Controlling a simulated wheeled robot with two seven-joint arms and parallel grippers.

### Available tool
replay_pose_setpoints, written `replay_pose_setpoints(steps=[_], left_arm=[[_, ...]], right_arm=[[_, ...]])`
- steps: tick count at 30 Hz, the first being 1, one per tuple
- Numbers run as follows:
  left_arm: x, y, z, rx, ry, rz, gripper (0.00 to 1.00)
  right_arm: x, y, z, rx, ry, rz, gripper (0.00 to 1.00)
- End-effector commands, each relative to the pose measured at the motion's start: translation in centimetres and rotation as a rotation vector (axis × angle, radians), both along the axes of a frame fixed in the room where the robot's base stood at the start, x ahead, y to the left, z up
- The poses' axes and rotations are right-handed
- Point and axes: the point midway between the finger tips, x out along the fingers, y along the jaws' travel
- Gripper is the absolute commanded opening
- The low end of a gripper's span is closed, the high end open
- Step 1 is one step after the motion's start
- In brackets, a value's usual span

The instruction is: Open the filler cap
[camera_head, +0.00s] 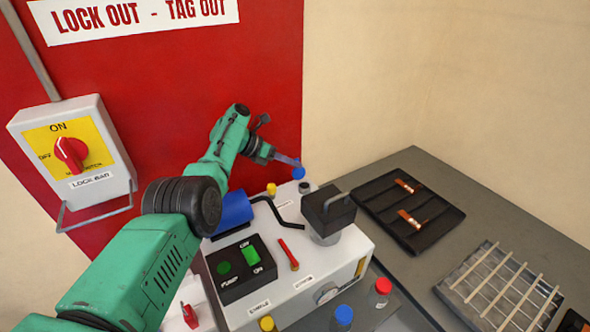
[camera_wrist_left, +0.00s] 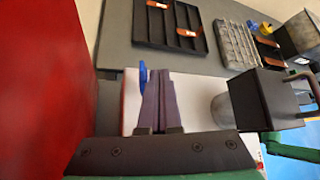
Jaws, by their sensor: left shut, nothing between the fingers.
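The pale machine (camera_head: 325,262) stands in the middle of the head view. My left gripper (camera_head: 288,160) reaches over its back edge, with its fingers shut and empty. A blue cap-like piece (camera_head: 298,172) is at the fingertips, above a small dark round fitting (camera_head: 304,187). I cannot tell for certain whether this piece is the filler cap, or whether it is open. In the left wrist view the blue piece (camera_wrist_left: 142,75) shows just left of the closed fingers (camera_wrist_left: 158,82), partly hidden by them; contact is unclear. My right gripper is not in view.
A black block with a handle (camera_head: 328,208), a black bent rod and a red lever (camera_head: 289,254) rise from the machine top. A black tray (camera_head: 409,208) and slatted rack (camera_head: 500,288) lie to the right. A red wall and a switch box (camera_head: 72,150) are at left.

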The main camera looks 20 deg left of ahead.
Motion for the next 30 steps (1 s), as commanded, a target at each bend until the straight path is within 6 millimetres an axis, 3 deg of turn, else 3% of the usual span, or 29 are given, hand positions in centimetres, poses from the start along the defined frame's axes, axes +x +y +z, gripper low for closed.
replay_pose_setpoints(steps=[7,18,30], left_arm=[[0.0,0.0,2.0,-0.001,0.000,0.000,0.00],[0.0,-0.1,10.1,-0.003,-0.001,-0.001,0.00],[0.0,0.0,17.3,0.000,-0.003,-0.001,0.00]], right_arm=[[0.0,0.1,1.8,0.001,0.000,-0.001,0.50],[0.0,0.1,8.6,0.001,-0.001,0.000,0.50],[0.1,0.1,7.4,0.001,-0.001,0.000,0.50]])
